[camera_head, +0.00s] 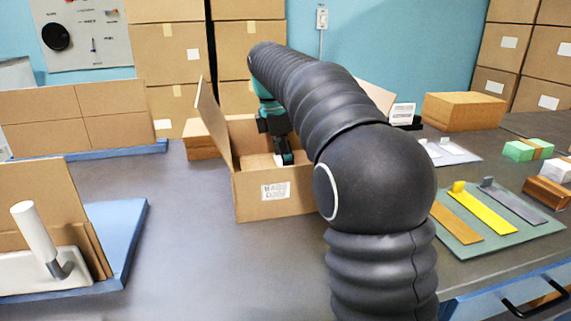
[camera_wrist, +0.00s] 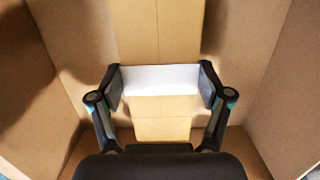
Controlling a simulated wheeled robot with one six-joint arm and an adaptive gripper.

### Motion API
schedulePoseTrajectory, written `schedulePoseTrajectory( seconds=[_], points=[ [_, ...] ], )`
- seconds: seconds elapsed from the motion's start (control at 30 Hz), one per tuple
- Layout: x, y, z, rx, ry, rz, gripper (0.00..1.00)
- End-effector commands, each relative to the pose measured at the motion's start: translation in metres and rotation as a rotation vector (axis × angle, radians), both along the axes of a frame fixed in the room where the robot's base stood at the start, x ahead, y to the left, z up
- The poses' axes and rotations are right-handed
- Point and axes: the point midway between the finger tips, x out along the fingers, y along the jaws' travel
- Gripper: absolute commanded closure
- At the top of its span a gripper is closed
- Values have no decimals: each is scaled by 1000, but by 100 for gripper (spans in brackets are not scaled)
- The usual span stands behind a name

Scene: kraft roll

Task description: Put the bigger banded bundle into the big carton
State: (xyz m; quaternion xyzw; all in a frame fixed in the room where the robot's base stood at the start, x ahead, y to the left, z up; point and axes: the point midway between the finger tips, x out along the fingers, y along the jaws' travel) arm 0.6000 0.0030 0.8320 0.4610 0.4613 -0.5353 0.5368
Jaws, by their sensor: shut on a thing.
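The big carton (camera_head: 273,197) stands open in the middle of the table, with a printed label on its front and a flap raised at its left. My gripper (camera_head: 284,159) reaches down into it. My arm hides the carton's right side in the head view.
At the right lie a green banded bundle (camera_head: 520,150), a white block (camera_head: 557,171) and brown blocks (camera_head: 548,192). A green mat (camera_head: 480,243) holds coloured strips. A blue tray (camera_head: 125,240) with upright cardboard is at the left. Table between is clear.

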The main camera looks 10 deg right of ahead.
Motion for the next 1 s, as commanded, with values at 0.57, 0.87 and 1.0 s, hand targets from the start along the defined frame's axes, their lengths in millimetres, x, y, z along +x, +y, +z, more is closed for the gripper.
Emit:
schedulePoseTrajectory(
  seconds=[0.57,0.87,1.0],
  points=[
    [0,-1,-10,0,0,-3,3],
    [0,-1,-10,0,0,-3,0],
    [0,-1,-6,0,0,-3,0]
  ],
)
